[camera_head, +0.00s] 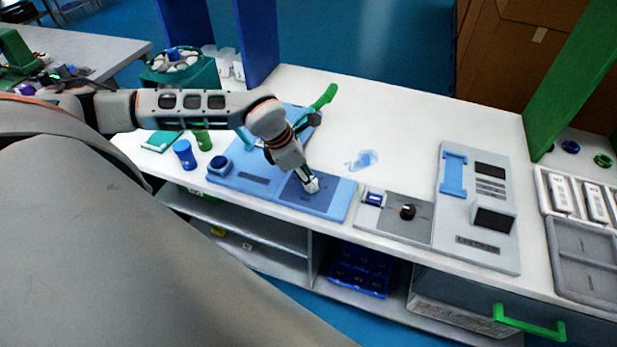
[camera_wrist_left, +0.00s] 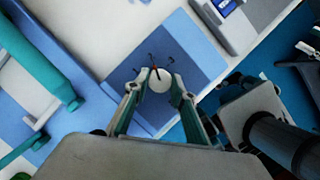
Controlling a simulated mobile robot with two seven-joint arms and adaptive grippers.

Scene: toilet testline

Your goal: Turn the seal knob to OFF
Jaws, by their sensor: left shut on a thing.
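A blue panel (camera_head: 343,197) lies near the front edge of the white table, with a darker blue square plate (camera_head: 325,199) on it. My left gripper (camera_head: 311,184) reaches down onto this plate. In the left wrist view, a round whitish knob (camera_wrist_left: 159,82) sits on the plate (camera_wrist_left: 183,41), between the fingertips of my left gripper (camera_wrist_left: 157,88). The gripper is shut on the knob. A red mark at the knob points up and slightly left in that view. Several small dark marks surround it, too small to read.
A grey panel with a black knob (camera_head: 407,211) stands to the right, beside a larger grey panel (camera_head: 453,220). A green-handled lever (camera_head: 322,97) rises behind my left arm. Blue (camera_head: 185,154) and green (camera_head: 203,139) cylinders stand left. The table behind the panels is mostly clear.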

